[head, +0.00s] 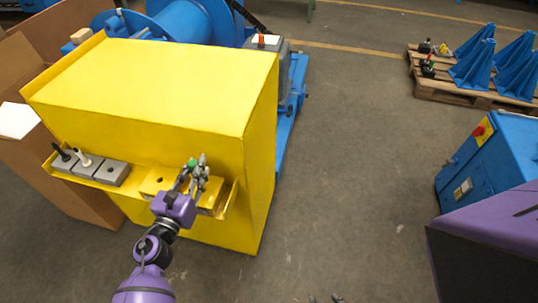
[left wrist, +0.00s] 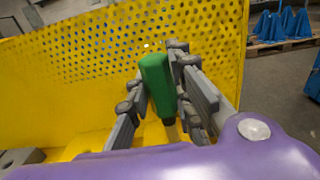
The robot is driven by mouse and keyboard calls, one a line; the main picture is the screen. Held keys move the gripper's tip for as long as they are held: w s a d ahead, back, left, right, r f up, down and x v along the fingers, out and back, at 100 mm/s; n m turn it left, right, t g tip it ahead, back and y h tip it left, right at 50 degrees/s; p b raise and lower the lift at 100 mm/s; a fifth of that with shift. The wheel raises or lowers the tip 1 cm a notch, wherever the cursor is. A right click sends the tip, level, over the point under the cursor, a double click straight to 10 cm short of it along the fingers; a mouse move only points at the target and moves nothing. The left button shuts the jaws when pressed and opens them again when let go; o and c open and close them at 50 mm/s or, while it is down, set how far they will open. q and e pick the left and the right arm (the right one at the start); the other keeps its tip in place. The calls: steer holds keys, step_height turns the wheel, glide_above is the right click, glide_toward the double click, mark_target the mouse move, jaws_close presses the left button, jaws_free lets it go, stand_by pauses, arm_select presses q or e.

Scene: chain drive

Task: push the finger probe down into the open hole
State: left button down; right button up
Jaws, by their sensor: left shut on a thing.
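My left gripper (head: 198,166) is shut on the finger probe, gripping its green handle (left wrist: 157,82). The green handle also shows between the fingers in the head view (head: 193,163). The handle stands nearly upright, tilted slightly in the left wrist view. A dark tip below it shows only partly, and fingers and wrist hide the rest. The gripper is over the right part of the yellow ledge. A yellow block (head: 151,188) there has a dark open hole (head: 159,181) left of the gripper. I cannot tell whether the probe touches the block. Two small grey tips at the bottom edge may be my right gripper (head: 324,299).
Three grey blocks stand on the ledge's left; one holds a black-handled probe (head: 62,153), one a white-handled probe (head: 83,157). The right grey block (head: 112,173) has an empty hole. The yellow guard (head: 160,85) rises behind the ledge.

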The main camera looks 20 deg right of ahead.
arm_select(q)
steer(key=shift+w+r, duration=0.1)
arm_select(e)
steer(key=shift+w+r, duration=0.1)
steer(key=shift+w, duration=0.15)
steer(key=shift+s+f, duration=0.4)
steer(key=shift+f, duration=0.15)
stand_by(1.4)
